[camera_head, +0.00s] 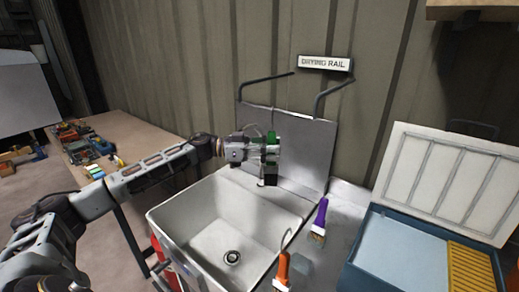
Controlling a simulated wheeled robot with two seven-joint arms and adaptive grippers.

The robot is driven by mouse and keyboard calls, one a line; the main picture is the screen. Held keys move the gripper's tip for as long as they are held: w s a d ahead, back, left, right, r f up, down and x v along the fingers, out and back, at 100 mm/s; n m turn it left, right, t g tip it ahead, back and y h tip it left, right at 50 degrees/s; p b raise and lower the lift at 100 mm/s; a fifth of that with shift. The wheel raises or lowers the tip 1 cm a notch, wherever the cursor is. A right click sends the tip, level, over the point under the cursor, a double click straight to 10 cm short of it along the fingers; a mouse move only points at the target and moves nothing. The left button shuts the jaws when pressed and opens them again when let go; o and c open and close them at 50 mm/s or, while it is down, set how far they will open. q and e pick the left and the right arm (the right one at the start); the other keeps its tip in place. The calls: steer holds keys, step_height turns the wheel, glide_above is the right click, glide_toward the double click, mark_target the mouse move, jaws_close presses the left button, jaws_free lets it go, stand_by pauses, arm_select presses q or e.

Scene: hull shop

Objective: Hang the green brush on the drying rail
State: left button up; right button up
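My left gripper (268,158) is in front of the steel splashback, above the back edge of the sink. It appears shut on the green brush (271,137). Part of the green handle shows above the fingers; the fingers hide much of the brush. The drying rail (267,80) shows as dark bent bars standing above the splashback, one left and one right, under a white "DRYING RAIL" sign (325,63). The brush is below the bars and apart from them. My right gripper is not in view.
A white sink (167,217) lies below the gripper. A purple brush (321,217) and an orange-handled brush (282,268) are on the counter to its right. A blue tray (375,245) with a raised white ribbed lid stands farther right. A cluttered workbench (135,133) is at left.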

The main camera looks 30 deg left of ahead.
arm_select(q)
steer(key=v, duration=0.9)
stand_by(1.0)
steer(key=shift+s+a, duration=0.2)
steer(key=shift+a, duration=0.1)
steer(key=shift+v, duration=1.1)
stand_by(0.4)
